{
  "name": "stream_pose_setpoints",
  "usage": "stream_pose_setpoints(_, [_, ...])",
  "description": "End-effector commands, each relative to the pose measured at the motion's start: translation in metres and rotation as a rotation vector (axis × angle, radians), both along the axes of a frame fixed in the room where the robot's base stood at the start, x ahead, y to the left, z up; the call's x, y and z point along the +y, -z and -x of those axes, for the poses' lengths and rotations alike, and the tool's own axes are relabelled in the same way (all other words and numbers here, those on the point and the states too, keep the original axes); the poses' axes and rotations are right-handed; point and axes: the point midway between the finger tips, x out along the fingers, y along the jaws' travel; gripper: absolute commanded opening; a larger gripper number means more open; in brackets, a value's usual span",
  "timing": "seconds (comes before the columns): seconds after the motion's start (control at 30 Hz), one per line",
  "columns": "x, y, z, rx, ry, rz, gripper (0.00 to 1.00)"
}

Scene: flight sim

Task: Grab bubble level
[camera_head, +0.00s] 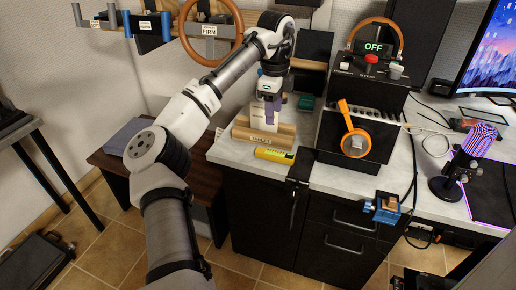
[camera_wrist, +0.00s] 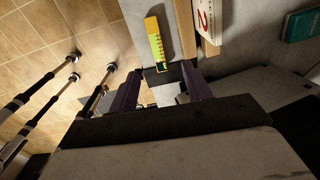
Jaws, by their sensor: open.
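The bubble level (camera_head: 274,155) is a small yellow bar lying flat on the grey countertop close to its front edge, in front of a wooden holder. In the wrist view the yellow level (camera_wrist: 156,42) lies beyond the fingertips, above the middle of the picture. My gripper (camera_head: 271,103) is above the counter over the wooden holder, with its purple fingers pointing down. In the wrist view the two fingers of my gripper (camera_wrist: 163,82) are apart with nothing between them. The level is clear of both fingers.
The wooden holder (camera_head: 263,137) with a white box in it stands right behind the level. A dark green item (camera_head: 306,102) lies behind. The counter's front edge is close to the level.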

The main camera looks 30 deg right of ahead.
Motion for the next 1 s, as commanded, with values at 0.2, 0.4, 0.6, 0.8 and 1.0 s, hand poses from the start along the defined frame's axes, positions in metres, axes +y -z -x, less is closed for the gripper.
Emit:
stream_pose_setpoints(0.2, [0.003,0.024,0.002,0.012,0.008,-0.026,0.49])
stream_pose_setpoints(0.4, [0.003,0.063,0.002,0.011,0.006,-0.025,0.49])
stream_pose_setpoints(0.6, [0.002,0.085,0.002,0.008,0.006,-0.022,0.49])
stream_pose_setpoints(0.8, [0.002,0.103,0.005,0.009,0.007,-0.024,0.49])
stream_pose_setpoints(1.0, [0.001,0.131,0.008,0.009,0.006,-0.023,0.49])
